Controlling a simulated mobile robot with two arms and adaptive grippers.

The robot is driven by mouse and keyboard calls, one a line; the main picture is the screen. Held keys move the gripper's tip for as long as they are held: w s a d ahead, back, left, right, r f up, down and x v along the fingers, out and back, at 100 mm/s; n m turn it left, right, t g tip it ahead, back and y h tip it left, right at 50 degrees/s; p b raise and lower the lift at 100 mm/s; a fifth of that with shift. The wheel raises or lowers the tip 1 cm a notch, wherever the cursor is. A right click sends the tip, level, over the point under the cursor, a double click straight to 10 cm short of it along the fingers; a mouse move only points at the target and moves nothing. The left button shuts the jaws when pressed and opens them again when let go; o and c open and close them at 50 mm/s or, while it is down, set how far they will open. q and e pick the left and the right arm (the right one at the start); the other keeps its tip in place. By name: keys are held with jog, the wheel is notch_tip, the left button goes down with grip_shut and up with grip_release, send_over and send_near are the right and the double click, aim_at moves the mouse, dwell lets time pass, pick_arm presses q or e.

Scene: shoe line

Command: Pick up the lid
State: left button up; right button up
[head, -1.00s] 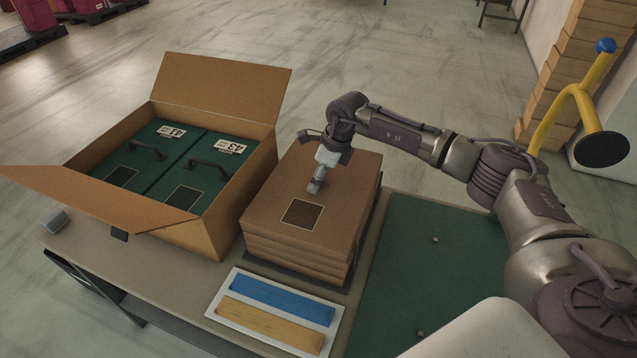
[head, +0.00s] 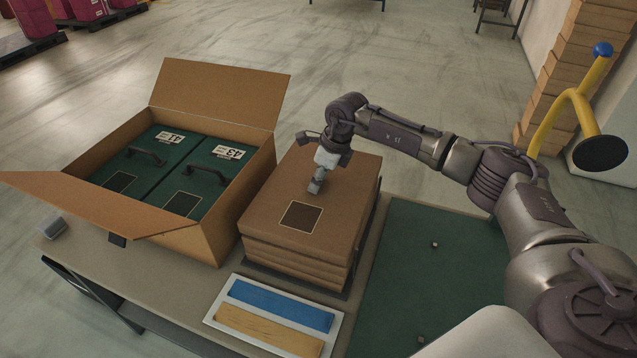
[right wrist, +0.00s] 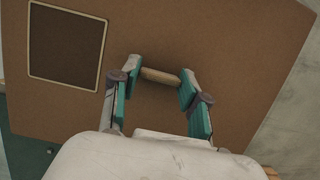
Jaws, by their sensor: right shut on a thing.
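A stack of brown lids (head: 297,257) stands on the table, right of the open carton. The top lid (head: 335,215) has a dark framed square, which also shows in the right wrist view (right wrist: 65,45). My right gripper (head: 315,187) reaches down onto the top lid behind that square. In the right wrist view its fingers (right wrist: 160,77) are shut on the two ends of the lid's short wooden handle (right wrist: 160,76). The top lid appears to rest level on the stack; I cannot make out a gap under it. My left gripper is not in view.
The open carton (head: 205,235) holds two green boxes with dark handles, labelled 41 and 43. Its flaps stand out. A white tray (head: 212,320) with a blue and a yellow piece lies in front. A green mat (head: 400,270) lies right of the stack.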

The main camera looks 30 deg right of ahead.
notch_tip(320, 180, up, 3)
jog(key=shift+b, duration=0.5)
jog(key=s+d+r+b, duration=0.2)
jog(key=s+d+r, duration=0.3)
jog(key=d, duration=0.5)
jog(key=shift+w+v, duration=0.25)
jog(key=shift+v, duration=0.8)
